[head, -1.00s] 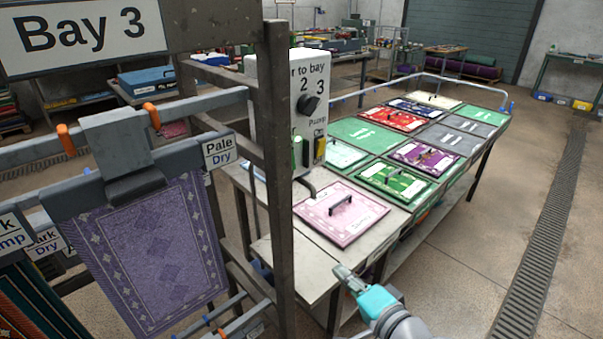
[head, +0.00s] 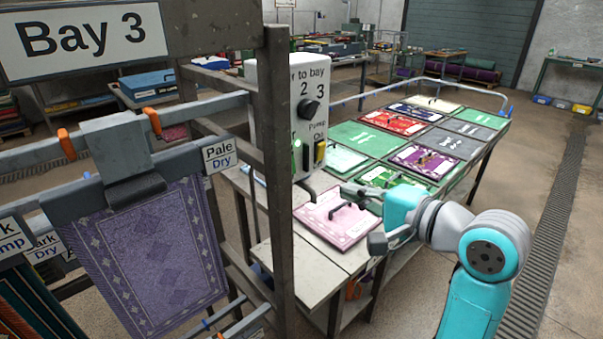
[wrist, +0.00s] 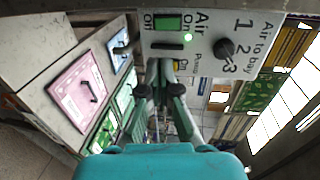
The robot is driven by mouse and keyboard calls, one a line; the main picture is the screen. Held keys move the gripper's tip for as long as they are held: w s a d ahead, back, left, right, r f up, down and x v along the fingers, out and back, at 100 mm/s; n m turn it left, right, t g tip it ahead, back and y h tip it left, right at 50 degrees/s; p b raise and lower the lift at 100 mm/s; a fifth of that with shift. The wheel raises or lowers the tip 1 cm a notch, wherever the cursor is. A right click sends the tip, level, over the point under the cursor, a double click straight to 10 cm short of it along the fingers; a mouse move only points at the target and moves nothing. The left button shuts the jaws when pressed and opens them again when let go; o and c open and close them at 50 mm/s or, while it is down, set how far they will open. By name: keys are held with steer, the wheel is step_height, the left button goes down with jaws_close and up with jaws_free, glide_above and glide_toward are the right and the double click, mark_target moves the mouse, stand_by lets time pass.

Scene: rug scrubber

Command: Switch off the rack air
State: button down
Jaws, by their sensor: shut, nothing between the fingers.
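The white control box (head: 285,110) stands behind the rack post, labelled for air to bay. In the wrist view the box (wrist: 185,12) appears turned over, with a green Air switch (wrist: 169,22), On and Off labels and a lit green lamp (wrist: 188,37). A yellow Pump switch (head: 320,151) sits beside the Air controls. A black selector knob (head: 309,110) is near the bay numbers. My gripper (head: 350,190) is shut and empty, right of and below the box in the head view. Its fingers (wrist: 160,65) overlap the box's edge in the wrist view; contact cannot be told.
A purple rug (head: 150,250) hangs on the rack under the Bay 3 sign (head: 85,40). A bench with several coloured panels, including a pink one (head: 325,220), lies below my arm. Floor is open at right.

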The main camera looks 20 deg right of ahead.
steer(key=shift+r, duration=0.1)
stand_by(0.3)
steer(key=x, duration=1.4)
steer(key=shift+w+a+t, duration=0.1)
steer(key=shift+w+t, duration=0.15)
steer(key=shift+t, duration=0.05)
steer(key=shift+f, duration=0.2)
